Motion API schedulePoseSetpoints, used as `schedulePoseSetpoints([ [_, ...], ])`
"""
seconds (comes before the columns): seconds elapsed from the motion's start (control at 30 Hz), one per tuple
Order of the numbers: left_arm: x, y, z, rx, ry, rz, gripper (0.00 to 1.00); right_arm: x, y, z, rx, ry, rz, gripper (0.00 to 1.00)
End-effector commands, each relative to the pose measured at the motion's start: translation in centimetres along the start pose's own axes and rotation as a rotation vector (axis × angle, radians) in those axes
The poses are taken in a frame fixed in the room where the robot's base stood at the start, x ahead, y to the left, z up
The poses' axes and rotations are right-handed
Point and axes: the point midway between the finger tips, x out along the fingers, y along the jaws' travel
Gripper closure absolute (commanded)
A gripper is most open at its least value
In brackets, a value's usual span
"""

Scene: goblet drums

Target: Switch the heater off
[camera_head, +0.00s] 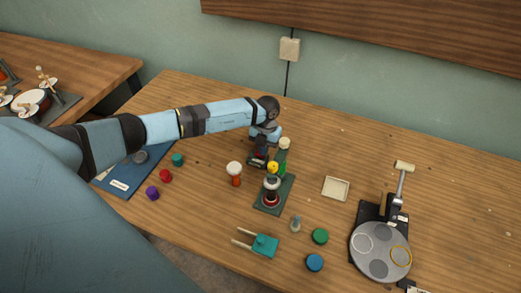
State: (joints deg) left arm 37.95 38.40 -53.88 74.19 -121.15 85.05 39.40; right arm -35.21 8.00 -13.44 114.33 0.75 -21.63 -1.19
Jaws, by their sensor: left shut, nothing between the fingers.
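My left arm comes in from the left and reaches over the table to the back middle. My left gripper (262,150) is shut and empty, pointing down just above a small dark block with a red part (258,161). The gripper covers some of this block, and I cannot tell whether they touch. My right gripper is not in view.
A goblet-shaped piece (235,170) stands left of the green base. A cream tray (336,188) lies to the right. A grey disc device (380,268) is at the right. Coloured round pieces and a teal clamp (264,246) lie in front. The back right is clear.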

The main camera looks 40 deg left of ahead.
Motion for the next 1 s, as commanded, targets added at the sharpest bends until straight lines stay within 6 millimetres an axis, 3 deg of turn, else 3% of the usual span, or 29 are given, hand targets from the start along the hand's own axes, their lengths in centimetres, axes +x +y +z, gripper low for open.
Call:
schedulePoseSetpoints([
  [0.57,0.7,0.0,0.1,0.0,0.0,0.0,1.0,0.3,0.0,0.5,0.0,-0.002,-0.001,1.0],
  [1.0,-2.3,0.0,-0.4,0.0,0.0,0.001,1.0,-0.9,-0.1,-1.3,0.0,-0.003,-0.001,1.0],
])
